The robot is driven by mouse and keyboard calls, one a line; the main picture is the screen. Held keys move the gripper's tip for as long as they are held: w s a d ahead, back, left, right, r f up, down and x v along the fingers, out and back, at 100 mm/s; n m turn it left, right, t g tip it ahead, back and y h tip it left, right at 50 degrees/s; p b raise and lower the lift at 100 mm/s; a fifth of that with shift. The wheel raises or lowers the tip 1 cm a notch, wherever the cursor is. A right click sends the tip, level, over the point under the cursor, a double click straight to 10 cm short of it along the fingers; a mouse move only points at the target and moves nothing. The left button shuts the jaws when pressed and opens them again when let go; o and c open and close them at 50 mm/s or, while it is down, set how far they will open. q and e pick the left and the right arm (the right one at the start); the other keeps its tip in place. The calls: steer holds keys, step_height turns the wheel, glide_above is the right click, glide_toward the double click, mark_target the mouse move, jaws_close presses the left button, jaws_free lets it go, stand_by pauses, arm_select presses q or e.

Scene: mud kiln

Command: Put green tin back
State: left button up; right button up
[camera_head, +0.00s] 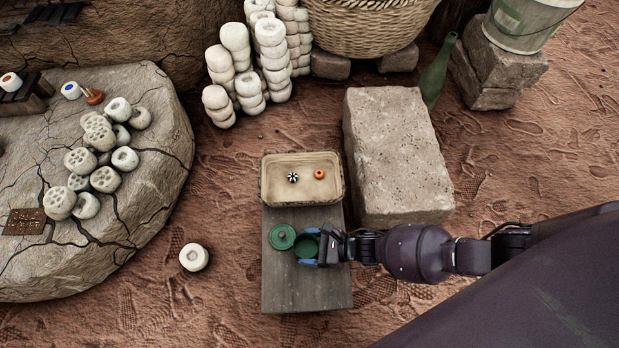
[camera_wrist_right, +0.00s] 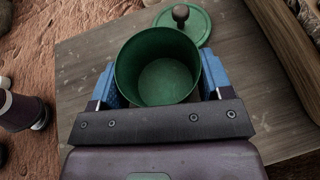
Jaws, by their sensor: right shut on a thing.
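The green tin (camera_head: 307,246) is an open, empty green cup at the wooden bench (camera_head: 300,291). In the right wrist view the tin (camera_wrist_right: 158,68) sits between the blue finger pads of my right gripper (camera_wrist_right: 160,85), which is shut on it. In the head view my right gripper (camera_head: 318,247) reaches in from the right. A green lid (camera_head: 282,237) with a dark knob lies on the bench just left of the tin; the lid (camera_wrist_right: 183,24) also shows beyond the tin in the wrist view. Whether the tin touches the bench is unclear. My left gripper is not in view.
A tan tray (camera_head: 267,181) at the bench's far end holds a black-and-white striped piece (camera_head: 292,177) and an orange piece (camera_head: 319,173). A stone block (camera_head: 395,150) stands to the right. A cracked clay slab (camera_head: 150,190) with several pale pieces lies left. The bench's near part is clear.

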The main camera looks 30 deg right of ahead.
steer(key=o, duration=0.9)
steer(key=shift+r, duration=0.15)
steer(key=p+v, duration=0.3)
steer(key=v, duration=0.8)
steer(key=shift+r, duration=0.1)
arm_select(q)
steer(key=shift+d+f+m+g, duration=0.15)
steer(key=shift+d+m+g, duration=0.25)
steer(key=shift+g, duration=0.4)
arm_select(e)
steer(key=shift+s+d, duration=0.3)
steer(key=shift+d, duration=0.05)
steer(key=shift+r, duration=0.1)
